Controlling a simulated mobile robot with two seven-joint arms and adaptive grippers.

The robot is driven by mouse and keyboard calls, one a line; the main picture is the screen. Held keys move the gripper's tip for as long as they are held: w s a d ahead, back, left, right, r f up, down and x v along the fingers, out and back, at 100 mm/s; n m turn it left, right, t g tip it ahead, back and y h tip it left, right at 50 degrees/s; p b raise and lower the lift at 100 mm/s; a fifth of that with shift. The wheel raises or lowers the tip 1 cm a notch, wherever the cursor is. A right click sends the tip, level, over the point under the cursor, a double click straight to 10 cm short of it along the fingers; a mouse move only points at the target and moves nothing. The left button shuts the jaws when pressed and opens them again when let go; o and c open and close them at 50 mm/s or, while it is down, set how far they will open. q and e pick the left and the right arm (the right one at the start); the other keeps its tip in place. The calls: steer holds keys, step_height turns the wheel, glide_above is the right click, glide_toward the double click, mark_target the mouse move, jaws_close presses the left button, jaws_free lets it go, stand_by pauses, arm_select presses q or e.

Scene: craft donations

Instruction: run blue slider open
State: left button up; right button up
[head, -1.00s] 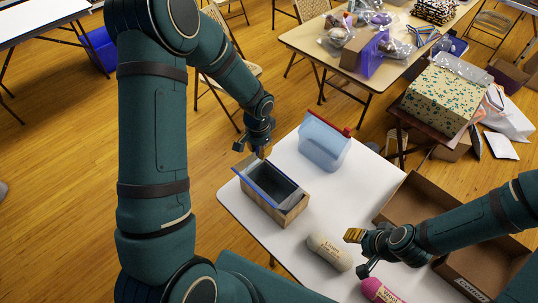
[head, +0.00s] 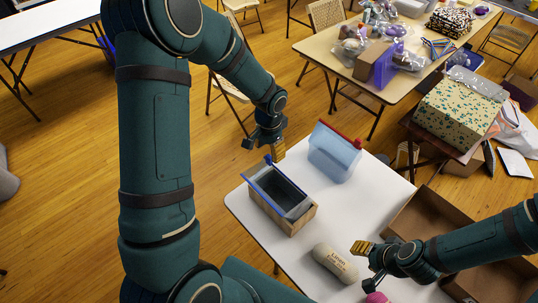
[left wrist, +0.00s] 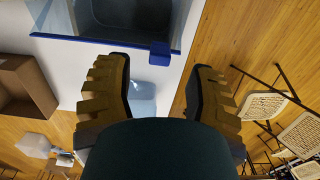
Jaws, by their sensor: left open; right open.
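A clear pouch (head: 276,188) with a blue-edged mouth stands in an open wooden box (head: 290,224) on the white table. In the left wrist view its blue rim (left wrist: 95,42) runs across the top, ending at a blue slider tab (left wrist: 160,50) at the right corner. My left gripper (head: 264,150) is open and empty above the box's far end; in the left wrist view (left wrist: 162,72) the tab appears between its spread fingertips, with no contact visible. My right gripper (head: 368,264) is open and empty at the lower right, above the table.
A light-blue pouch with a red slider (head: 334,152) stands behind the box. A beige linen roll (head: 335,263) and a pink roll (head: 377,297) lie in front. An open brown carton (head: 415,210) is at the right. Clear tabletop (head: 300,270) lies between.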

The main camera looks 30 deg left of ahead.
mark_target(269, 156)
arm_select(q)
step_height(269, 156, up, 8)
arm_select(e)
steer(key=shift+s, duration=0.1)
stand_by(0.7)
